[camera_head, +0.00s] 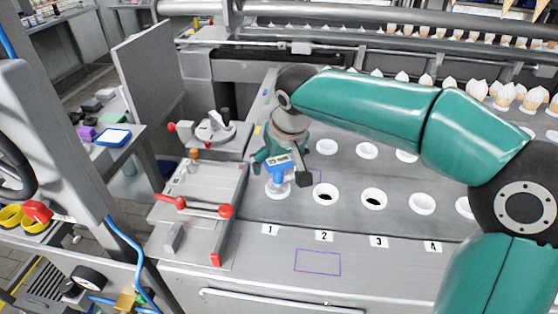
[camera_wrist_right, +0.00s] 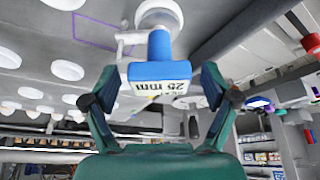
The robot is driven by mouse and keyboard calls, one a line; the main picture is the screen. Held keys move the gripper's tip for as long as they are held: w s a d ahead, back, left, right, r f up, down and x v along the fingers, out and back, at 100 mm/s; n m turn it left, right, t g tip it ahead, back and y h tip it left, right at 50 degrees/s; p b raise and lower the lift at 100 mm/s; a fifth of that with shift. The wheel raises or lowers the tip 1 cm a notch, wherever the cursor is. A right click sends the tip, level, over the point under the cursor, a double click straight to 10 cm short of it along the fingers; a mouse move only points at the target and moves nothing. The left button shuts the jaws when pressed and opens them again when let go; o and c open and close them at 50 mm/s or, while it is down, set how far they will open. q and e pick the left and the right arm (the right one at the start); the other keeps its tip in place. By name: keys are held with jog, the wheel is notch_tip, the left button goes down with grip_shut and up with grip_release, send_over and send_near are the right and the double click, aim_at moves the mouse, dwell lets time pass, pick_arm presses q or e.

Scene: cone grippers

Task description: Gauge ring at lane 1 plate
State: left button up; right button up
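The gauge ring has a blue handle (camera_head: 280,172) with a white label and a white ring at its foot. It stands upright at lane 1 on the plate (camera_head: 300,206), behind the "1" label. In the right wrist view the handle (camera_wrist_right: 160,60) reads "25 mm", with the white ring beyond it. My right gripper (camera_head: 284,174) reaches down around the handle. In its wrist view the fingertips (camera_wrist_right: 159,74) sit on either side of the handle, with a gap showing on both sides. The gripper hides part of the ring. My left gripper is in neither view.
Several white-rimmed holes, such as the lane 2 hole (camera_head: 325,194), line the plate to the right. A purple outline (camera_head: 318,261) is marked in front. A fixture with a red-knobbed lever (camera_head: 196,207) stands close on the left. Rows of cones (camera_head: 505,94) stand behind.

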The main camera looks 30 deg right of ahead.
jog(key=v, duration=1.2)
jog(key=shift+d, duration=0.1)
dwell(0.4)
